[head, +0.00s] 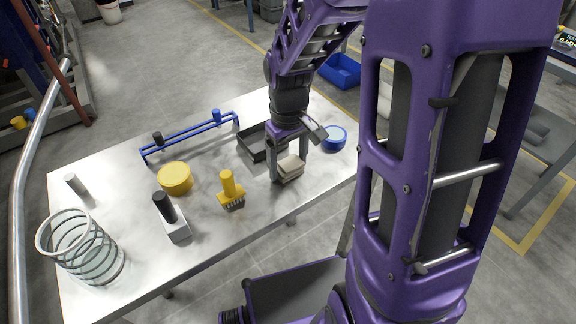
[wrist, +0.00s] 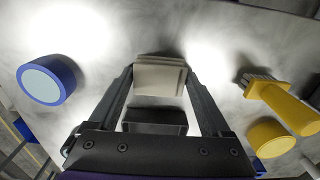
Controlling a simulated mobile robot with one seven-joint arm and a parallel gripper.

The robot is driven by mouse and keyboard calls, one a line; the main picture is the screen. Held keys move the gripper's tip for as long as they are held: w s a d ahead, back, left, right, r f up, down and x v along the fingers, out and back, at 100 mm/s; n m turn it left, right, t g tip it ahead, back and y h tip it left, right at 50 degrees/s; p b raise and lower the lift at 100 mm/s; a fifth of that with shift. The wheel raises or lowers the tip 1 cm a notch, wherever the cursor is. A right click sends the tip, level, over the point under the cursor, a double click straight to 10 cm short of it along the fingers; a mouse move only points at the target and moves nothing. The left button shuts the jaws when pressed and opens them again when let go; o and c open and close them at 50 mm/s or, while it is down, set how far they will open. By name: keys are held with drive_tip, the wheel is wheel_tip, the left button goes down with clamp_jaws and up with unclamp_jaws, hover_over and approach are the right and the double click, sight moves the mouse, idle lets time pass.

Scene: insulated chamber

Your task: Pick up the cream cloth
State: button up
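The cream cloth (head: 291,169) is a small folded stack near the right part of the metal table. It also shows in the wrist view (wrist: 160,76), between my fingertips. My gripper (head: 288,163) points down, with its fingers set wide apart on either side of the cloth; it also shows in the wrist view (wrist: 160,82). The fingertips are right at the cloth's side edges. I cannot tell whether they press on it or only flank it. The cloth appears at table height, and its underside is hidden.
A black tray (head: 252,151) lies just behind the cloth, and a blue round tape roll (head: 334,138) to its right. A yellow-handled brush (head: 230,190), a yellow disc (head: 174,179), a black-handled block (head: 172,218) and a wire coil (head: 84,247) stand left. A blue rail (head: 190,133) is behind.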

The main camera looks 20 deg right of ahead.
sight(288, 162)
drive_tip(key=c, duration=0.9)
wheel_tip(288, 162, up, 10)
drive_tip(key=shift+r+p, duration=0.1)
drive_tip(key=shift+p, duration=1.1)
drive_tip(key=o, duration=0.8)
drive_tip(key=c, duration=0.7)
